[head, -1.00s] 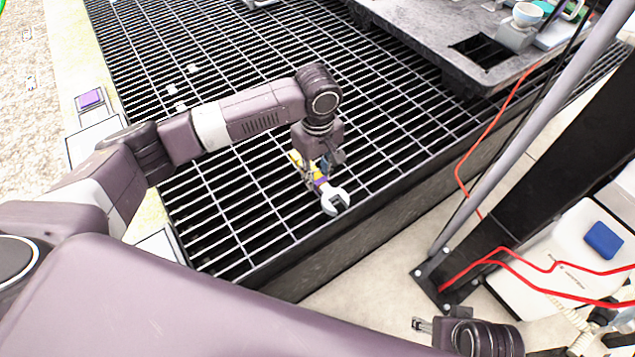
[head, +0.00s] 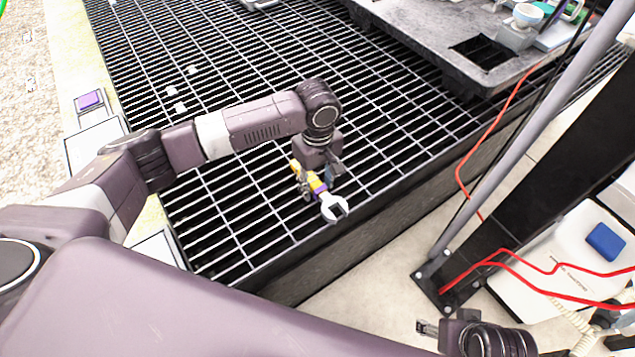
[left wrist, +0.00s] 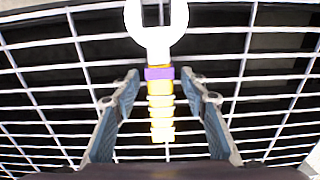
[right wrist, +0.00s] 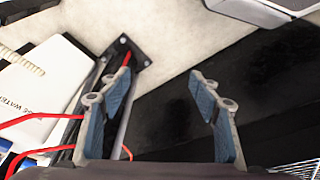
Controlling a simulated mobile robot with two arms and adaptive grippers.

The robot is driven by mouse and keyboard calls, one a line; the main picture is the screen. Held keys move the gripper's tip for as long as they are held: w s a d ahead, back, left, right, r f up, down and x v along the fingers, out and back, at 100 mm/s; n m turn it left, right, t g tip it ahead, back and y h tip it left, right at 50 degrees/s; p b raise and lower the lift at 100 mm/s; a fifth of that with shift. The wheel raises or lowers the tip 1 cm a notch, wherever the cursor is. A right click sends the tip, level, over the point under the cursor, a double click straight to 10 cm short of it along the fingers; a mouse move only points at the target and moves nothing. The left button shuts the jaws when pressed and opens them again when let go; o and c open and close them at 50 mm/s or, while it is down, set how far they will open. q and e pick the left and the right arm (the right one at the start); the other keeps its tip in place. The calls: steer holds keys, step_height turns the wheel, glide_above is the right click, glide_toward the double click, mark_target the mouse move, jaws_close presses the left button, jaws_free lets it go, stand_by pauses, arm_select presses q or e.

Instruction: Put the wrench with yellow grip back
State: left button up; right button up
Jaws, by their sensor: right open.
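The wrench has a white open-jaw head and a yellow grip with a purple band. In the head view the wrench (head: 333,207) is at the near edge of the dark grating (head: 235,225) and appears to lie on it. In the left wrist view the wrench (left wrist: 158,42) points up, away from me. My left gripper (left wrist: 165,88) is open, with one finger on each side of the yellow grip and visible gaps to both. My right gripper (right wrist: 162,82) is open and empty; part of it shows at the bottom of the head view (head: 425,328).
A grey raised platform (head: 415,25) stands at the back right. A purple button (head: 90,99) is at the left. A slanted grey pole (head: 500,150), red cables (head: 560,295) and a white case (head: 560,270) are on the right. Much of the grating is clear.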

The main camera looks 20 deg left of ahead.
mark_target(318, 185)
arm_select(q)
steer(key=shift+r, duration=0.1)
step_height(318, 185, up, 12)
steer(key=p, duration=0.3)
arm_select(e)
step_height(318, 185, down, 12)
steer(key=shift+s+a+f+g, duration=0.15)
steer(key=shift+s+g, duration=0.25)
steer(key=shift+s, duration=0.05)
